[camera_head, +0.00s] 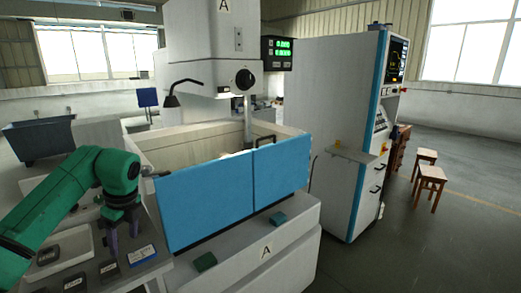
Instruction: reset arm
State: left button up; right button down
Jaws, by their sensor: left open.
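My left arm, green, comes in from the left. My left gripper (122,238) points down at its end with dark purple-grey fingers apart. It is over or just beside a grey panel (100,262) that carries several dark labelled blocks and a blue-and-white label (142,254). I see nothing between the fingers; whether the tips touch the panel I cannot tell. My right arm and gripper do not show.
A white machine with blue front panels (210,200) stands right of my left gripper. A white control cabinet (335,120) stands behind at right. Wooden stools (431,180) and open floor are far right.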

pick_arm(q)
jog(key=w+d+f+t+h, duration=0.3)
jog(key=d+f+h, duration=0.4)
jog(key=d+f, duration=0.4)
jog(key=w+d+f+t+h, duration=0.3)
jog(key=d+f+h, duration=0.5)
jog(key=d, duration=0.5)
jog(key=s+a+f+n+t+y, duration=0.1)
jog(key=s+a+f+n+y, duration=0.25)
jog(key=f, duration=0.55)
jog(key=s+a+f+n+t+y, duration=0.1)
jog(key=s+a+f+n+y, duration=0.2)
jog(key=s+a+f+n, duration=0.35)
jog(key=s+a+f+n+t+y, duration=0.1)
jog(key=s+a+f+n+y, duration=0.2)
jog(key=f, duration=0.8)
jog(key=s+a+f+n+g+y, duration=0.1)
jog(key=s+f+g, duration=0.2)
jog(key=s, duration=0.8)
jog(key=s+a+f+n+g, duration=0.1)
jog(key=s+f+n+g, duration=0.1)
jog(key=s+f, duration=0.5)
jog(key=s+a+f+n+g+y, duration=0.1)
jog(key=s+f, duration=0.4)
jog(key=s, duration=1.2)
jog(key=n+g, duration=0.1)
jog(key=g, duration=0.1)
jog(key=shift+s+a+f+g+y+b, duration=0.2)
jog(key=shift+f+g+y+b, duration=0.1)
jog(key=shift+g+y, duration=0.1)
